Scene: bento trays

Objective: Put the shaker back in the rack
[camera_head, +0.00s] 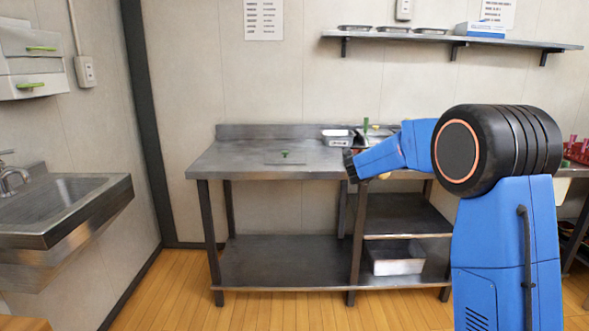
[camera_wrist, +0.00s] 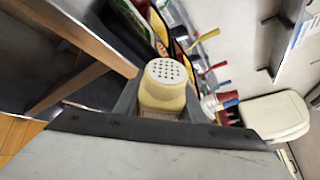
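The shaker (camera_wrist: 165,85) has a pale yellow body and a white lid with dark holes. In the wrist view it sits upright-looking between the grey fingers of my gripper (camera_wrist: 161,104), which appear shut on it. Its lower part is hidden behind the dark edge in front. In the camera_head view my gripper is mostly hidden at the end of my blue arm, by the front edge of the steel table (camera_head: 250,160), and I cannot make out the shaker there. A red rack-like holder (camera_head: 578,155) with several coloured items shows at the far right, partly behind my arm.
A metal pan (camera_head: 338,137) and a green-handled item (camera_head: 365,125) stand at the table's back. A small green-knobbed lid (camera_head: 285,155) lies on its left part, otherwise clear. A wall shelf (camera_head: 450,40) hangs above. A sink (camera_head: 60,200) is at left.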

